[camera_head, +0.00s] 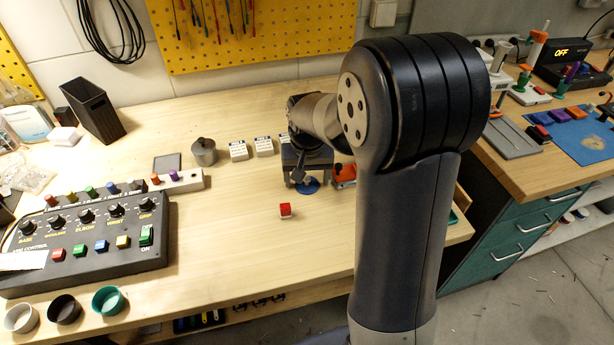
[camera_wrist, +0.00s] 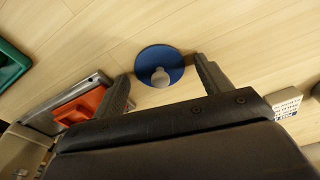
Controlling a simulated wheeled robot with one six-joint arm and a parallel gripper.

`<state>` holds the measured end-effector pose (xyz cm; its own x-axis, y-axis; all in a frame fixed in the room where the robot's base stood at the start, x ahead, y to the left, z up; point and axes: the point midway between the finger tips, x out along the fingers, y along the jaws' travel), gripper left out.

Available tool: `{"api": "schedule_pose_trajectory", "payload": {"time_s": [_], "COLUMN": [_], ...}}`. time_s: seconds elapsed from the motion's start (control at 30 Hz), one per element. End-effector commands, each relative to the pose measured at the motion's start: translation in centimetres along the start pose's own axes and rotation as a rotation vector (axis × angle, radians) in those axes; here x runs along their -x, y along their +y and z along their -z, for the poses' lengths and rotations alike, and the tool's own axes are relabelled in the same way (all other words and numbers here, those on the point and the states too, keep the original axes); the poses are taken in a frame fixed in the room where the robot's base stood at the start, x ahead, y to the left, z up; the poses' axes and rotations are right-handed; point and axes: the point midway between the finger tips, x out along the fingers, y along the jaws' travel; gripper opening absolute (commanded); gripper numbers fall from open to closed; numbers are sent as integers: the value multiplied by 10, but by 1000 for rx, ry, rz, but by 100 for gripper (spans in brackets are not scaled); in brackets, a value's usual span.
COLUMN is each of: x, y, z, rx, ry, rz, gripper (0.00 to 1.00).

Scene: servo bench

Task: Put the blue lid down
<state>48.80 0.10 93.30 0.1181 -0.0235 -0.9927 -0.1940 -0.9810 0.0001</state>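The blue lid (camera_head: 308,187) is a round blue disc lying on the wooden bench, partly hidden under my gripper (camera_head: 311,180) in the head view. In the wrist view the lid (camera_wrist: 148,57) shows a pale grey knob and lies between the two fingertips of my gripper (camera_wrist: 163,66). My gripper is open and holds nothing.
White labelled boxes (camera_head: 238,150) and a grey pot (camera_head: 203,152) stand left of my gripper. A control box (camera_head: 90,235) fills the left; the front middle is clear.

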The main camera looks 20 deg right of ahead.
Motion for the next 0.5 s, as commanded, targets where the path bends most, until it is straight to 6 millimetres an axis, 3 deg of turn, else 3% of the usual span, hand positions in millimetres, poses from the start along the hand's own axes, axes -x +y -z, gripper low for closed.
{"api": "schedule_pose_trajectory", "payload": {"time_s": [0.33, 0.5], "x": [7, 36], "y": [0, 0], "z": [1, 2], "rx": [0, 0], "ry": [2, 7], "rz": [0, 2], "gripper": [74, 74]}}
